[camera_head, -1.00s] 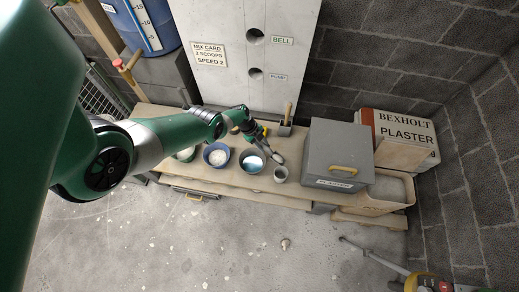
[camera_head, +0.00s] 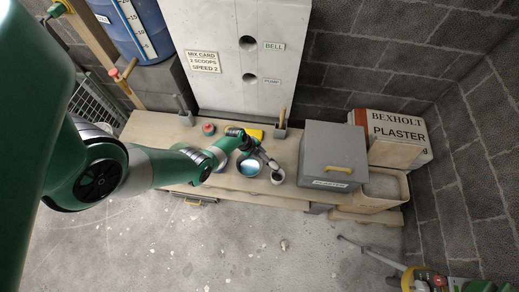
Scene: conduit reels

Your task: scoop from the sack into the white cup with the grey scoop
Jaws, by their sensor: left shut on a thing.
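My left gripper (camera_head: 257,147) is shut on the grey scoop (camera_head: 268,160), which points down and to the right. The scoop's head is at or just above the rim of the small white cup (camera_head: 277,178); I cannot tell whether they touch or what the scoop holds. The cup stands upright on the wooden bench, and its inside is dark. The printed plaster sack (camera_head: 400,128) stands at the right, behind an open tan bin. My right gripper is not in view.
A bowl of bluish liquid (camera_head: 249,167) stands left of the cup. A blue bowl is mostly hidden by my left arm. A grey box (camera_head: 333,150) with a yellow handle stands right of the cup. The tan bin (camera_head: 383,205) holds grey material. A long-shafted tool (camera_head: 375,256) lies on the floor.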

